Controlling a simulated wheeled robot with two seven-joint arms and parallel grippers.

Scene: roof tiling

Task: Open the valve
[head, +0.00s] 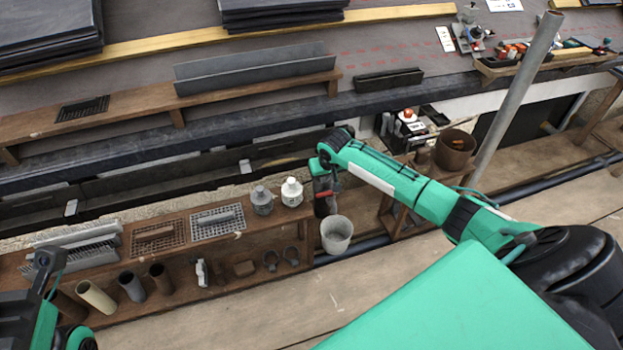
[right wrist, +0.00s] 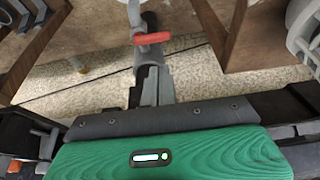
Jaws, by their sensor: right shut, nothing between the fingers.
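The valve's red lever handle (right wrist: 152,38) lies crosswise on a grey metal tap in the right wrist view, at the top centre. The handle also shows small in the head view (head: 327,194), just above a grey bucket (head: 337,236). My right gripper (right wrist: 155,82) is shut and empty, its fingertips pointing at the valve just short of the handle. In the head view my right gripper (head: 333,185) hangs over the valve and partly hides it. Part of my left arm and gripper (head: 48,268) shows at the lower left edge; its fingers are unclear.
A wooden shelf (head: 170,225) left of the valve holds grates, two bottles (head: 277,197) and pipe pieces. A brown pot (head: 455,150) and a slanting grey pole (head: 515,95) stand to the right. Wooden shelf sides (right wrist: 228,35) flank the valve in the right wrist view.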

